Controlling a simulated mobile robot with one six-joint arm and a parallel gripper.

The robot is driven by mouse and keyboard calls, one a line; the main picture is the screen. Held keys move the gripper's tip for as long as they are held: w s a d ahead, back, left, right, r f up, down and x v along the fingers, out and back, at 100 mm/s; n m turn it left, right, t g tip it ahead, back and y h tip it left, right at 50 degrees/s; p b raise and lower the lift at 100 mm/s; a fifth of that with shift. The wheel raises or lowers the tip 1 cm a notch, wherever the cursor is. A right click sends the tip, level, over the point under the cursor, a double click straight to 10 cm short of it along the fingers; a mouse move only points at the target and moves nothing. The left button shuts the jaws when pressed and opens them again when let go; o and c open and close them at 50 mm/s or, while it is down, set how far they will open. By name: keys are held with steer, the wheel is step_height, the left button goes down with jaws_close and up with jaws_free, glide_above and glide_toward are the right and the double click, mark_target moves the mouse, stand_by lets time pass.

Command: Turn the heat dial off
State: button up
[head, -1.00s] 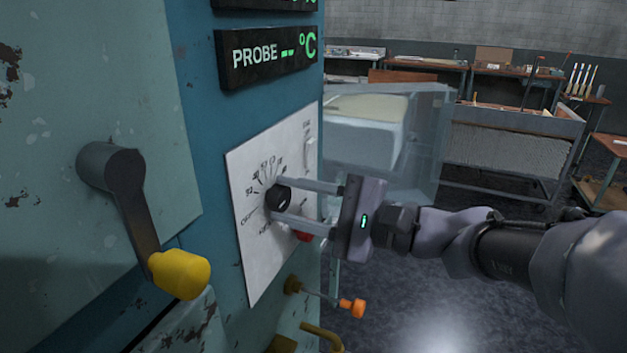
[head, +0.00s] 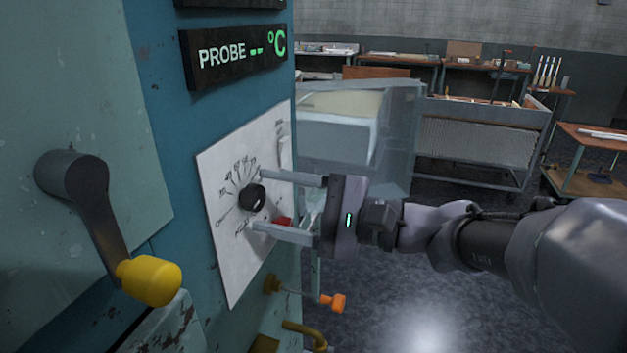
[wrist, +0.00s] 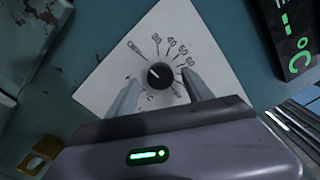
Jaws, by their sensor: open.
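The heat dial is a small black knob (head: 252,197) on a white panel (head: 226,255) with printed numbers around it, fixed to the blue cabinet front. In the wrist view the knob (wrist: 160,76) shows a white pointer line aimed to the upper left, toward the low end of the scale. My gripper (head: 262,202) is open, its two fingers one above the other in the head view. The fingertips stand a little off the panel, just right of the knob, and do not touch it. In the wrist view the knob lies between and beyond the fingertips.
A lever with a yellow knob (head: 149,281) sticks out at left. A red button (head: 283,222) is behind the fingers. An orange-handled valve (head: 333,302) sits below the panel. A dark PROBE display (head: 235,54) hangs above.

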steer(key=p+v, duration=0.2)
steer(key=v, duration=1.4)
steer(key=shift+p, duration=0.4)
steer(key=s+a+f+n+g+h, duration=0.2)
steer(key=s+a+f+g+h, duration=0.2)
steer(key=s+a+f+h, duration=0.25)
steer(key=s+d+f+n+h, duration=0.2)
steer(key=s+d+f+h, duration=0.1)
steer(key=s+f+h, duration=0.35)
steer(key=d+t+h, duration=0.1)
steer(key=d+t, duration=0.1)
steer(key=w+d+n+t+h, duration=0.1)
steer(key=d+t, duration=0.1)
